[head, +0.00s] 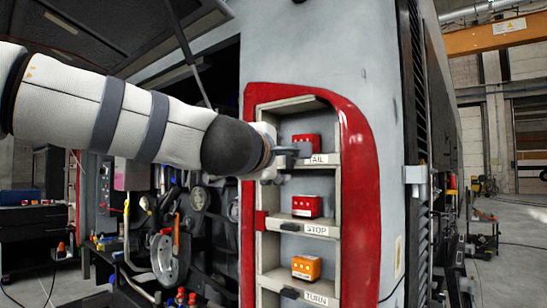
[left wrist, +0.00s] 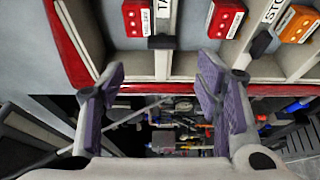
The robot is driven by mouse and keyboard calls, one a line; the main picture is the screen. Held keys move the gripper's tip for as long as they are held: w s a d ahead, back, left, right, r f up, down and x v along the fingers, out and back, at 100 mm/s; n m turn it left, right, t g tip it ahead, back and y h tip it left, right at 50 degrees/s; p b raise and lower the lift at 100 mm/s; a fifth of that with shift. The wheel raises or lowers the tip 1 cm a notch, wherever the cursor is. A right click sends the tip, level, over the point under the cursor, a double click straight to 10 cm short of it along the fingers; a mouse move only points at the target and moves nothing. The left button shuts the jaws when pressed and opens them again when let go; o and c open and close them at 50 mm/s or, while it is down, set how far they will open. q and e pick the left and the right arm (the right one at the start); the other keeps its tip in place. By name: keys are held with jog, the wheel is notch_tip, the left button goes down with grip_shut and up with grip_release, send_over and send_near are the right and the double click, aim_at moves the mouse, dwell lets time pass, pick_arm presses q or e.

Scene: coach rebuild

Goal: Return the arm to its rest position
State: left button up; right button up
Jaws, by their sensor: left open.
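My left arm (head: 120,115) reaches in from the left of the head view. Its gripper (head: 282,165) is at the left side of the TAIL shelf, partly hidden by its own wrist. In the left wrist view the gripper (left wrist: 160,88) has its two purple-padded fingers wide apart, with nothing between them. A red block (head: 306,144) sits on the TAIL shelf, a second red block (head: 307,206) on the STOP shelf and an orange block (head: 306,267) on the TURN shelf. I cannot tell whether the gripper touches the shelf. My right gripper is not in view.
A red frame (head: 360,185) surrounds the shelves on the grey coach body (head: 320,50). An open engine bay with hoses and pulleys (head: 165,260) lies below my arm. A raised hatch (head: 115,25) hangs above it. Open floor (head: 515,235) shows at the right.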

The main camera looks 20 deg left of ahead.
pick_arm(q)
jog(key=shift+s+f, duration=0.15)
jog(key=shift+s, duration=0.85)
notch_tip(320, 180, down, 25)
jog(key=w+d+m+g, duration=0.2)
jog(key=m+g, duration=0.2)
jog(key=m, duration=0.1)
jog(key=s+f+m+g+h, duration=0.1)
jog(key=s+f+m+g, duration=0.3)
jog(key=f, duration=0.7)
jog(key=s+f+m+g, duration=0.1)
jog(key=s+f, duration=0.4)
jog(key=f, duration=0.7)
jog(key=s+a+f+m+g, duration=0.3)
jog(key=s+f+m+g, duration=0.2)
jog(key=s+f, duration=1.25)
jog(key=s+a+f+m+g, duration=0.1)
jog(key=s+g, duration=0.1)
jog(key=s, duration=0.8)
jog(key=s+a+m+g, duration=0.2)
jog(key=s+g, duration=0.1)
jog(key=s, duration=0.7)
jog(key=shift+s+f, duration=0.35)
jog(key=shift+s, duration=0.05)
